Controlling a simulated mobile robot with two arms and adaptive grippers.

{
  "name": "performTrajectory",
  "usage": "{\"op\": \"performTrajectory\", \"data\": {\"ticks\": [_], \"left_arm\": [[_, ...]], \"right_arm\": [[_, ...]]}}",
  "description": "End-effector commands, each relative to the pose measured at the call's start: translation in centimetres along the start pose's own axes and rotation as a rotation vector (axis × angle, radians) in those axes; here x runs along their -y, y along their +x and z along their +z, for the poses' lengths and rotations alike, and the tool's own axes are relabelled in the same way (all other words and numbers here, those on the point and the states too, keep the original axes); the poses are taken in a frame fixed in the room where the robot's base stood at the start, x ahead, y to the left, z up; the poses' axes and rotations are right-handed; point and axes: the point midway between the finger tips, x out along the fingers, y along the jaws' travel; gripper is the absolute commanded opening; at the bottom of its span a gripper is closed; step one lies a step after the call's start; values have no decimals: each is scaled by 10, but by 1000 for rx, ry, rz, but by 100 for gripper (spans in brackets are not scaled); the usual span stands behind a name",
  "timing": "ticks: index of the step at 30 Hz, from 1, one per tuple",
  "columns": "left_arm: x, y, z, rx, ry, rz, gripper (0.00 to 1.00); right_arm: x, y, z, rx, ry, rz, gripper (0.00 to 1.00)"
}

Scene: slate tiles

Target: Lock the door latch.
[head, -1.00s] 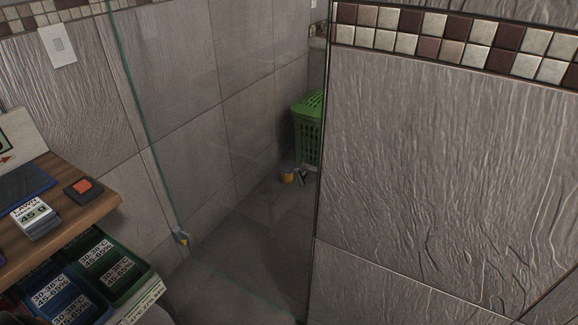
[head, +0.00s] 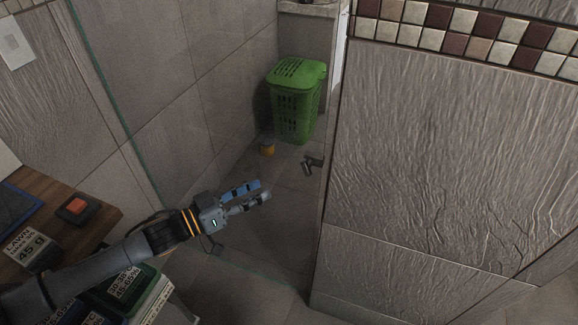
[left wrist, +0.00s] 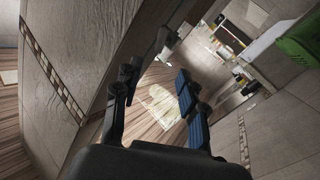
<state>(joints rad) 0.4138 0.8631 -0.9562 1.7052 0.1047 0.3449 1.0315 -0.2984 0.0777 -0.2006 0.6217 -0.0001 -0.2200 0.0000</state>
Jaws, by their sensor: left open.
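A small dark metal latch or handle (head: 312,163) sticks out from the left edge of the tiled wall in the head view. A clear glass panel with a teal edge (head: 112,107) stands on the left. My left gripper (head: 265,189) is open and empty, left of and below the latch, apart from it in the picture. Its two fingers (left wrist: 156,76) are spread in the left wrist view. My right gripper is out of view.
A green lidded basket (head: 297,102) and a small orange-yellow item (head: 267,147) stand on the floor behind. A wooden shelf (head: 93,222) with a red-topped block and labelled boxes lies at left, near my arm. The tiled wall (head: 440,150) fills the right.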

Motion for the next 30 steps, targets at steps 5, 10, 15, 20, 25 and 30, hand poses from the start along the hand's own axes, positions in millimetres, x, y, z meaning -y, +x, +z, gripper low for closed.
{"op": "performTrajectory", "data": {"ticks": [5, 10, 15, 20, 25, 30], "left_arm": [[-1, 39, -4, -4, 0, 2, 42], [-1, 75, -3, -3, 1, 0, 42], [0, 103, -2, -2, 3, -1, 42], [1, 118, -1, -1, 2, -2, 42], [1, 122, 0, 0, 2, -3, 42], [1, 122, 0, 0, 3, -3, 42]], "right_arm": [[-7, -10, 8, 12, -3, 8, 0], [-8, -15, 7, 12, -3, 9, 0], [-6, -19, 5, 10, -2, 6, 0], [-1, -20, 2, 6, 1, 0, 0], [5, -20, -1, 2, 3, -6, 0], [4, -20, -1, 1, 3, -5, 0]]}}
